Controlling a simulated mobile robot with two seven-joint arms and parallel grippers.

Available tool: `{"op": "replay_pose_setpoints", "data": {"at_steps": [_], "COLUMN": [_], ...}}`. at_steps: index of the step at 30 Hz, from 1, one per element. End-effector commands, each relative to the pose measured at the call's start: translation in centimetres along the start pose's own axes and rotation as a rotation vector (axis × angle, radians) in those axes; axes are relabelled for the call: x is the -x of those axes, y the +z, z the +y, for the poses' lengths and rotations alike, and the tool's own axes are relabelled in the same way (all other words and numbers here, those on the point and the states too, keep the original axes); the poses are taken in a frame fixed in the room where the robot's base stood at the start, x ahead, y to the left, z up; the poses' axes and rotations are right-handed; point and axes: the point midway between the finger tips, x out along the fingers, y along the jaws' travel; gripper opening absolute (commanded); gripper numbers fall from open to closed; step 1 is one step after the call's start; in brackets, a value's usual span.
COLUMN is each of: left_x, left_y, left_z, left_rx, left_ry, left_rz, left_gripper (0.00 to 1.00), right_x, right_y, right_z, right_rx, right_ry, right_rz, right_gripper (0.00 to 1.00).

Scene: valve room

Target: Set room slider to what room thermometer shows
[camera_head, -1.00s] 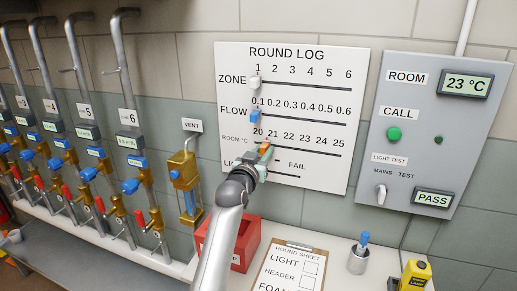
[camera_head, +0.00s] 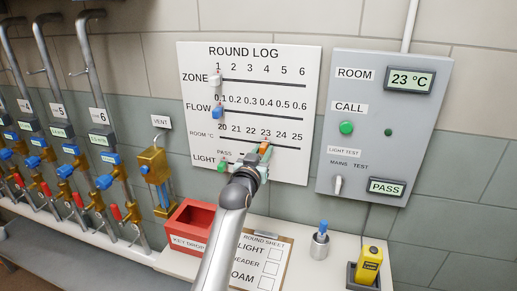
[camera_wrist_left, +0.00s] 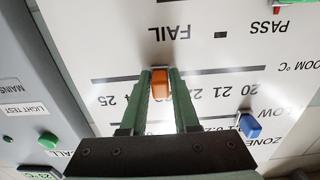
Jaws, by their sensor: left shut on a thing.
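The ROUND LOG board (camera_head: 293,60) hangs on the wall. Its ROOM °C row is marked 20 to 25, and the orange room slider (camera_head: 265,147) stands just under the 23. My left gripper (camera_head: 261,158) is shut on this slider. In the left wrist view, upside down, the orange slider (camera_wrist_left: 160,85) sits between both fingers (camera_wrist_left: 160,90), with 25 on one side and 22 on the other; the fingers hide the marks between. The room thermometer (camera_head: 411,80) on the grey panel reads 23 °C. My right gripper is not in view.
Other sliders on the board are the white zone slider (camera_head: 214,79), the blue flow slider (camera_head: 217,112) and the green light slider (camera_head: 222,165). A red key box (camera_head: 187,226), clipboard (camera_head: 262,262), pen cup (camera_head: 319,246) and yellow device (camera_head: 369,264) are on the ledge below.

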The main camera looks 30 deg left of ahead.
Motion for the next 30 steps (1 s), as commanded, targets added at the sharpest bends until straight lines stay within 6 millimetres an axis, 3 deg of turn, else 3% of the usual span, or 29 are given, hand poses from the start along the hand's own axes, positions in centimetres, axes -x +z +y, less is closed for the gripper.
{"op": "replay_pose_setpoints", "data": {"at_steps": [10, 11, 17, 30], "left_x": [0.00, 0.00, 0.00, -0.03], "left_y": [0.02, 0.02, 0.00, -0.06], "left_z": [0.09, 0.09, 0.07, 0.06], "left_rx": [0.000, 0.000, 0.000, -0.001], "left_ry": [0.000, 0.000, 0.000, 0.000], "left_rz": [0.000, 0.000, 0.000, 0.001], "left_gripper": [0.00, 0.32, 0.55, 0.55], "right_x": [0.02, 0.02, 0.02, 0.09], "right_y": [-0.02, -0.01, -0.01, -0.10], "right_z": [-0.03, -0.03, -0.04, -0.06], "right_rx": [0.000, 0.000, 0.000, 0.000], "right_ry": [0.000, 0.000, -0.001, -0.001], "right_rz": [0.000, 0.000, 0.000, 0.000], "right_gripper": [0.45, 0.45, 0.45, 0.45]}}
